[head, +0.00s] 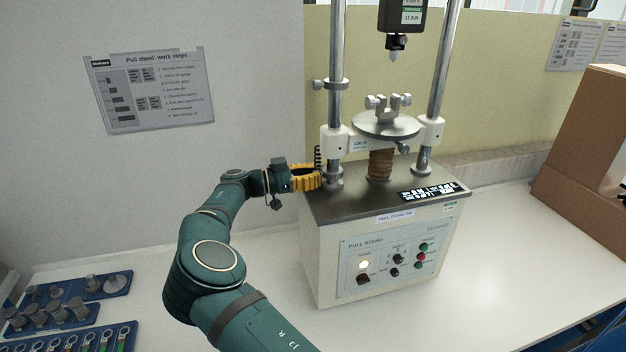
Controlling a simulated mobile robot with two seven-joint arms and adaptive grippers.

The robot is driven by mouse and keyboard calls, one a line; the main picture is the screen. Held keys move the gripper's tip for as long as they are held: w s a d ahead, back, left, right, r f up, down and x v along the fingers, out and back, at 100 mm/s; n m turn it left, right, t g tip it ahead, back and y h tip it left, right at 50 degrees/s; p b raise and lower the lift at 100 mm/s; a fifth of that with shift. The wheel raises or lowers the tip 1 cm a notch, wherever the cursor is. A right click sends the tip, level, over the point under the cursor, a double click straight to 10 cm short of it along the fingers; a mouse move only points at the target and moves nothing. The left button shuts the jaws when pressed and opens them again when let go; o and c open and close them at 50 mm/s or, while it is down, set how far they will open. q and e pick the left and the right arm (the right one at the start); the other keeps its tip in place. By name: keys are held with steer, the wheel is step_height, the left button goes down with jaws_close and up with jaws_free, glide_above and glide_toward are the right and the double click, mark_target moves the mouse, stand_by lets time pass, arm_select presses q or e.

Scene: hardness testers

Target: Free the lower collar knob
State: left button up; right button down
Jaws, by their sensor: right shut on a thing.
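The pull stand (385,245) stands on the bench, with two steel columns rising from its dark top plate. The lower collar (333,180) sits low on the left column, just above the plate. My right gripper (318,178) reaches it from the left, its yellow fingers shut at the collar's left side. The lower collar knob is hidden between the fingers. An upper collar (337,85) with a small knob (317,84) sits higher on the same column. My left gripper is not in view.
A white crosshead with a round plate (385,124) spans the columns above a brown bellows (381,164). A gauge (402,14) hangs above. Blue trays (105,286) of parts lie at the lower left. A cardboard box (585,150) stands at right. Bench right of the stand is clear.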

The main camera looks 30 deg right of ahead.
steer(key=shift+n+b, duration=0.3)
steer(key=shift+n, duration=1.5)
steer(key=c, duration=0.8)
jaws_free()
steer(key=shift+c, duration=0.2)
steer(key=v, duration=1.2)
